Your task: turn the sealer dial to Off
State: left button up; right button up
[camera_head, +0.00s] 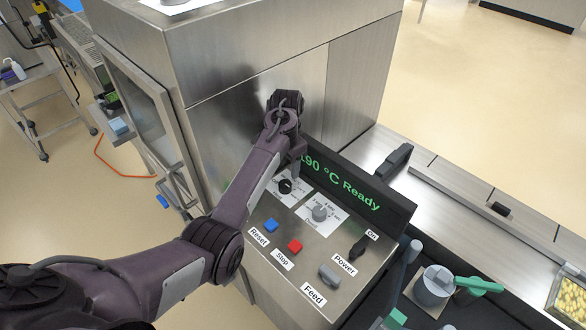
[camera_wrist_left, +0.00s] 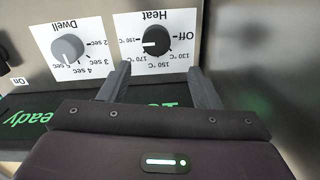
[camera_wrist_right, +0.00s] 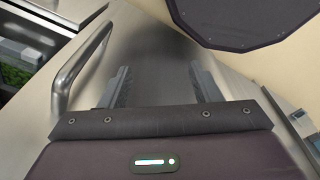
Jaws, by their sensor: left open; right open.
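The heat dial (camera_wrist_left: 157,40) is a black knob on a white Heat plate, upside down in the left wrist view. Its white pointer points left, toward the 190 °C mark; the Off mark is on the right. The dial also shows in the head view (camera_head: 285,187), beside the sealer's display (camera_head: 345,187), which reads 190 °C Ready. My left gripper (camera_wrist_left: 160,82) is open and empty, its fingers pointing toward the dial from either side, apparently short of it. It hangs over the dial in the head view (camera_head: 291,168). My right gripper (camera_wrist_right: 163,82) is open and empty, away from the dial.
The grey Dwell dial (camera_head: 320,213) sits beside the heat dial. Blue Reset (camera_head: 271,226) and red Stop (camera_head: 295,246) buttons, a black Power switch (camera_head: 359,247) and a grey Feed knob (camera_head: 329,275) share the panel. A curved metal handle (camera_wrist_right: 70,70) is near my right gripper.

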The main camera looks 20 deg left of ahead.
aim_at(286, 183)
pick_arm(q)
jog(key=f, duration=0.1)
jog(key=s+f+p, duration=0.1)
jog(key=s+f, duration=0.1)
jog(key=f, duration=0.1)
jog(key=shift+w+f+p, duration=0.2)
jog(key=shift+f, duration=0.4)
jog(key=shift+w+f+p, duration=0.15)
jog(key=shift+w+f, duration=0.05)
jog(key=shift+f, duration=0.65)
jog(key=c, duration=0.7)
jog(key=shift+c, duration=1.4)
pick_arm(e)
jog(key=s, duration=0.1)
jog(key=s+r, duration=0.1)
jog(key=s, duration=0.2)
jog(key=shift+s+r, duration=0.1)
jog(key=shift+r, duration=0.3)
